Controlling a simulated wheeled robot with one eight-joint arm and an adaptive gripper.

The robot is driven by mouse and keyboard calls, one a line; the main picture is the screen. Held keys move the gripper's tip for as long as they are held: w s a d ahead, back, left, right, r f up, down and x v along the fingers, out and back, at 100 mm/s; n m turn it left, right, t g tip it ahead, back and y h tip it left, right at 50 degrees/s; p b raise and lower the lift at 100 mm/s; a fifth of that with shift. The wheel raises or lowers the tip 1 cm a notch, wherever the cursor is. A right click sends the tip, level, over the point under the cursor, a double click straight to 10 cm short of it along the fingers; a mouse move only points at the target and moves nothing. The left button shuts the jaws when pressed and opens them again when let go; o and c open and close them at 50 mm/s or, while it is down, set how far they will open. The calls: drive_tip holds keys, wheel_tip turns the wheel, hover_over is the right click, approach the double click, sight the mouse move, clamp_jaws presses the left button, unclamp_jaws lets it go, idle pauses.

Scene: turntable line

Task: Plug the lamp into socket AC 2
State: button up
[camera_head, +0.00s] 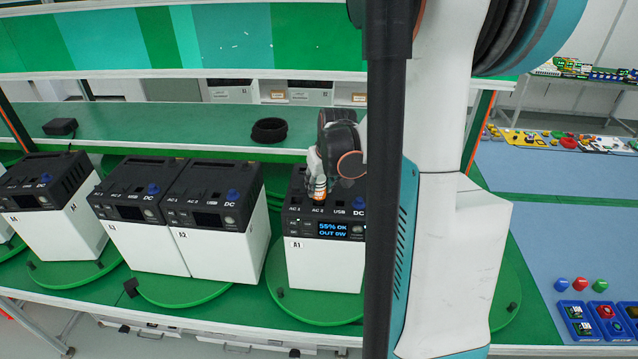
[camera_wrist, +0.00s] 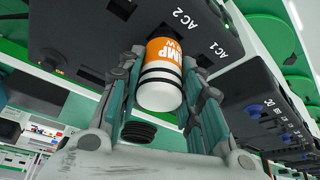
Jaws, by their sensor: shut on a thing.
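The lamp plug (camera_wrist: 160,85) is a white cylinder with black rings and an orange "LAMP" label. My gripper (camera_wrist: 163,68) is shut on it, one finger on each side. In the head view my gripper (camera_head: 318,187) is over the top of power station A1 (camera_head: 325,265), just behind its AC 2 label, with a bit of orange at the fingertips. In the wrist view the plug's far end meets the dark top face (camera_wrist: 95,45) beside the AC 2 and AC 1 labels. The socket under it is hidden, so I cannot tell how deep it sits. The display (camera_head: 333,230) reads "55% OK, OUT 0W".
Station A1 stands on a green turntable (camera_head: 318,311). More stations, including A2 (camera_head: 215,240), stand to the left. A black ring (camera_head: 269,130) and a small black box (camera_head: 60,127) lie on the green shelf behind. Coloured buttons (camera_head: 580,285) are at right. My arm hides A1's right side.

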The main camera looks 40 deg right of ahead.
drive_tip(key=shift+f+b, duration=0.8)
drive_tip(key=shift+f, duration=0.05)
drive_tip(key=o, duration=1.3)
drive_tip(key=shift+r, duration=0.15)
drive_tip(key=shift+v, duration=3.65)
